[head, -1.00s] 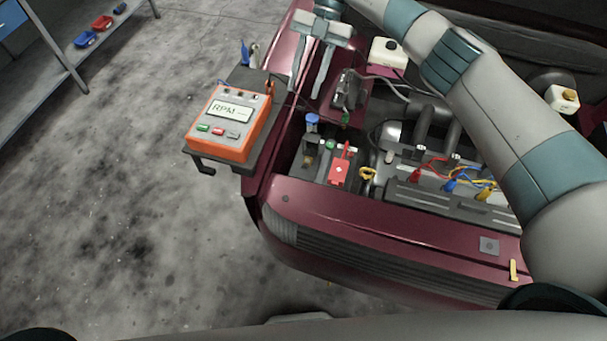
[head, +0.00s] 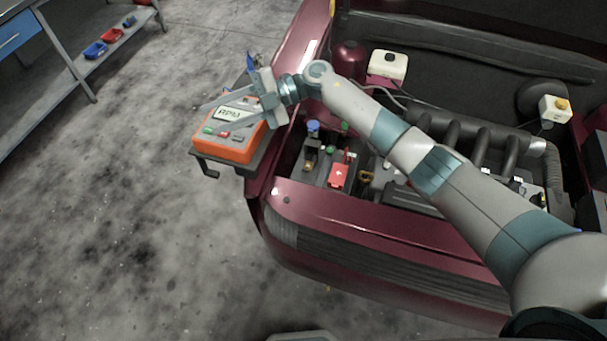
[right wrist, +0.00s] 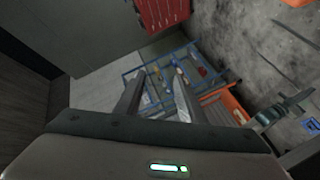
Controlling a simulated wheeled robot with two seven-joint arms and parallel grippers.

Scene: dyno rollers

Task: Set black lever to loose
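A black lever (head: 207,168) hangs in a bent shape below the front left corner of the dark tray (head: 256,160). The tray is fixed at the car's fender, and an orange RPM meter (head: 228,153) sits on it.
The maroon car (head: 380,235) has its engine bay open, with a red battery terminal cover (head: 339,176) near the front. A blue-handled tool (head: 250,64) stands behind the meter. A shelf unit (head: 70,52) with bins is at upper left. The concrete floor left of the tray is clear.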

